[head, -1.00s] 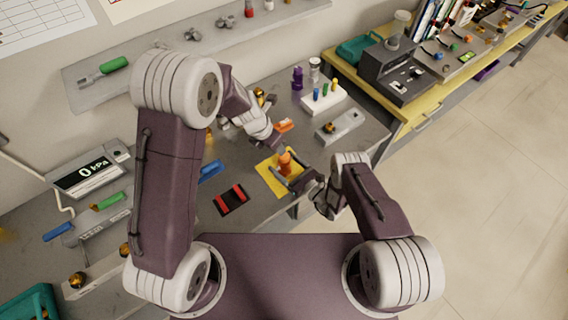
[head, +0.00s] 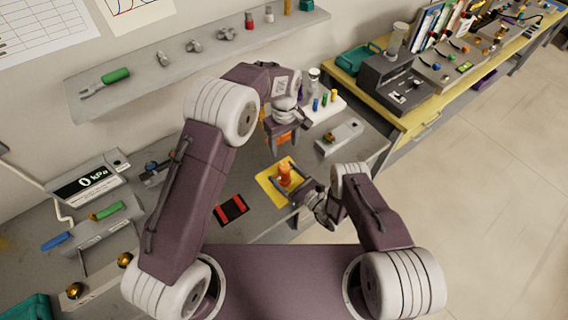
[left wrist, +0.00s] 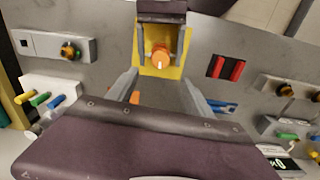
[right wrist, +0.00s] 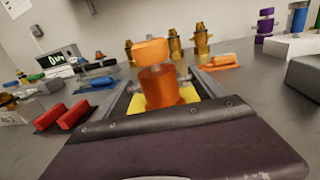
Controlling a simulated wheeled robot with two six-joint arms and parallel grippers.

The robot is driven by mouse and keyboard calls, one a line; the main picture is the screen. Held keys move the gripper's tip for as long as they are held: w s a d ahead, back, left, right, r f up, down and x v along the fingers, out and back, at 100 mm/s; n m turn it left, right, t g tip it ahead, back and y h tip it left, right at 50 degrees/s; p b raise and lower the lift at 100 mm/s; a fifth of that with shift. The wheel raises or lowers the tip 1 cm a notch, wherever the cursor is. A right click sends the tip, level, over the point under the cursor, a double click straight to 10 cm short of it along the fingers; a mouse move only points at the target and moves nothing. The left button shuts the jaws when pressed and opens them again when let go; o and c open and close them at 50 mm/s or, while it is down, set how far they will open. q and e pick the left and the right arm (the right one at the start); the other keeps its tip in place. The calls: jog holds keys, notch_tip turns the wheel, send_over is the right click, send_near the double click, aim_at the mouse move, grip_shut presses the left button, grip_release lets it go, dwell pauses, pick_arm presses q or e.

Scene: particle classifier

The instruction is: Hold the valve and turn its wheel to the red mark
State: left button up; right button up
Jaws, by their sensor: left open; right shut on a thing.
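The orange valve (head: 284,175) stands upright on a yellow mat (head: 266,187) near the bench's front edge. Its round orange wheel (right wrist: 151,51) sits on top of the body (right wrist: 160,88); in the left wrist view the wheel (left wrist: 160,58) shows a pale line. I cannot make out a red mark on it. My right gripper (head: 288,188) is shut on the valve body from the front, fingers at either side. My left gripper (head: 285,148) is open and empty, above and behind the valve, apart from the wheel.
A black and red pad (head: 231,209) lies left of the mat. A white block with coloured pegs (head: 322,108) and a grey fixture (head: 340,137) stand at the back right. A kPa readout (head: 86,180) is at the left. Brass fittings (right wrist: 174,44) stand beyond the valve.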

aim_at(284, 165)
pick_arm(q)
notch_tip(284, 165, down, 12)
jog(key=shift+r, duration=0.1)
jog(key=shift+c, duration=0.2)
grip_shut()
